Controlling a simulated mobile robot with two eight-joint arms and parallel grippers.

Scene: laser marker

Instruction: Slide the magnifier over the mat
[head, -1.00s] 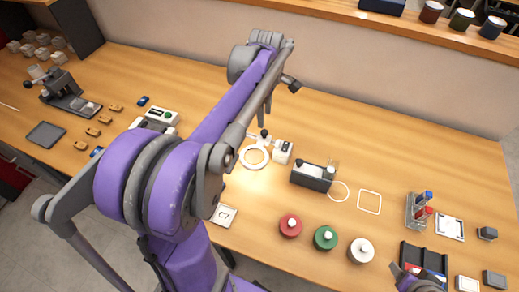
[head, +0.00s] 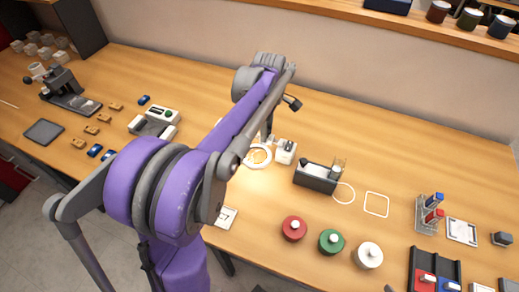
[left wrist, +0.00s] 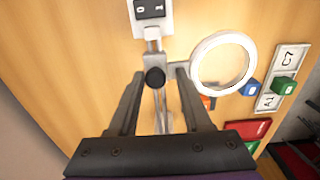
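The magnifier is a white ring (head: 258,155) on a short side arm from a metal post, at the middle of the bench in the head view. In the left wrist view the ring (left wrist: 191,66) is right of the post, which carries a black knob (left wrist: 155,77). My left gripper (head: 268,136) is open above the magnifier. In the left wrist view its fingers (left wrist: 158,80) stand apart on either side of the knob and post; contact cannot be told. I cannot tell which surface is the mat. My right gripper cannot be made out.
A white switch box (head: 285,151) stands right beside the magnifier. A dark box (head: 316,178), red (head: 294,229), green (head: 331,242) and white (head: 369,256) round pots lie to the right. A small plate (head: 227,217) lies near the front edge.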

